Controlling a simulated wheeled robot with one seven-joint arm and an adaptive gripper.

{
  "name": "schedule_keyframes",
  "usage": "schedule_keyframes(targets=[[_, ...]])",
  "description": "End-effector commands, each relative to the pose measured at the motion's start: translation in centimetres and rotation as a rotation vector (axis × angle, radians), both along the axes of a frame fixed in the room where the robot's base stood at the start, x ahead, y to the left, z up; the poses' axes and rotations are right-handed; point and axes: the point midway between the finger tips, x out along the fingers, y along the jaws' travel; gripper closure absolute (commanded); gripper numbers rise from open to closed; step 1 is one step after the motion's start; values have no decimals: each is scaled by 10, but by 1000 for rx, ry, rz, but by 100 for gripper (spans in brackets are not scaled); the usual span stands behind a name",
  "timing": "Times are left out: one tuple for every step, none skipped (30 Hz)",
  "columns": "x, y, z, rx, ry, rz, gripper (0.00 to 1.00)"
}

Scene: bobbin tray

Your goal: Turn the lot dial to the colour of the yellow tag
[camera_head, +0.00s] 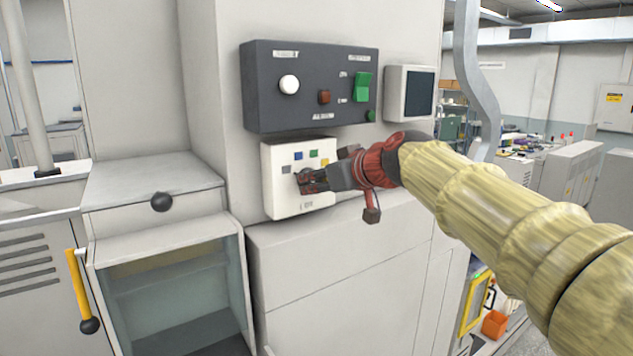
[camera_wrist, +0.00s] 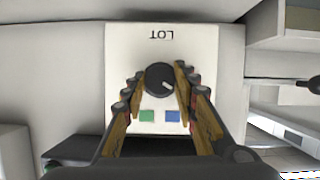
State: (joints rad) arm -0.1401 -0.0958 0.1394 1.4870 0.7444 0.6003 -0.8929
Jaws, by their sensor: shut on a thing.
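The lot dial (camera_wrist: 158,72) is a round black knob on a white panel (camera_head: 283,205) marked LOT. In the wrist view the panel is upside down, and the dial's pale pointer mark slants to the lower right, roughly towards the blue square (camera_wrist: 172,116). A green square (camera_wrist: 146,116) sits beside the blue one. In the head view a grey square (camera_head: 286,169) also shows on the panel. My gripper (camera_head: 306,181) has a finger on each side of the dial (camera_wrist: 160,80) and is shut on it. I cannot make out a yellow tag.
Above the panel is a dark control box (camera_head: 262,95) with a white knob (camera_head: 289,84) and a green switch (camera_head: 363,87). A small screen (camera_head: 419,94) is to its right. A grey cabinet (camera_head: 150,178) with a black ball knob (camera_head: 162,202) stands left.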

Motion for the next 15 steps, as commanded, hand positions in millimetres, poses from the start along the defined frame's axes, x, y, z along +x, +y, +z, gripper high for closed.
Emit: schedule_keyframes(targets=[[0, 0, 0, 0, 0, 0, 88], [0, 0, 0, 0, 0, 0, 90], [0, 0, 0, 0, 0, 0, 92], [0, 0, 0, 0, 0, 0, 94], [0, 0, 0, 0, 0, 0, 96], [0, 0, 0, 0, 0, 0, 97], [0, 0, 0, 0, 0, 0, 97], [0, 0, 0, 1, 0, 0, 97], [0, 0, 0, 2, 1, 0, 97], [0, 0, 0, 4, 3, 0, 97], [0, 0, 0, 6, 4, 0, 97], [0, 0, 0, 12, 8, 0, 97], [0, -1, -1, 18, 12, 0, 97], [0, -1, -1, 24, 15, -1, 97], [1, -1, -1, 36, 23, -1, 97]])
